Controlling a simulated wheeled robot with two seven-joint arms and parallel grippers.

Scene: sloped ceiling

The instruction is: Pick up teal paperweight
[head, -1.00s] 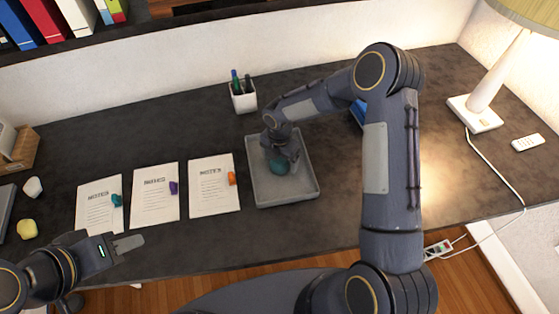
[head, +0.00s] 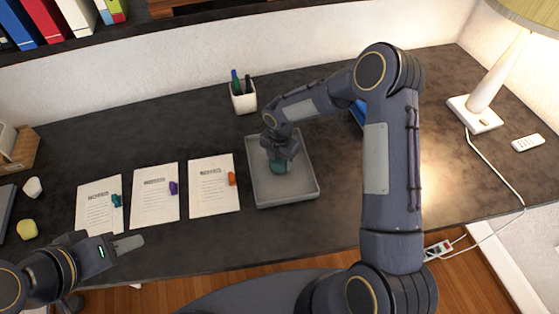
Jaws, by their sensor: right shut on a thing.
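My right gripper (head: 279,160) is over the tray, pointing down and shut on the paperweight. The gripper hides the upper part of the paperweight, and I cannot tell whether it touches the tray floor. My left gripper (head: 128,243) is at the front left, over the desk's front edge, away from the paperweight. Its finger shows from the side, so its opening cannot be made out.
Three note sheets (head: 214,198) with small coloured clips lie left of the tray. A white pen cup (head: 243,99) stands behind it. A blue object (head: 358,113) is partly hidden behind my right arm. A lamp (head: 484,98) and a remote (head: 527,143) are at right; yellow (head: 27,229) and white (head: 33,187) lumps at left.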

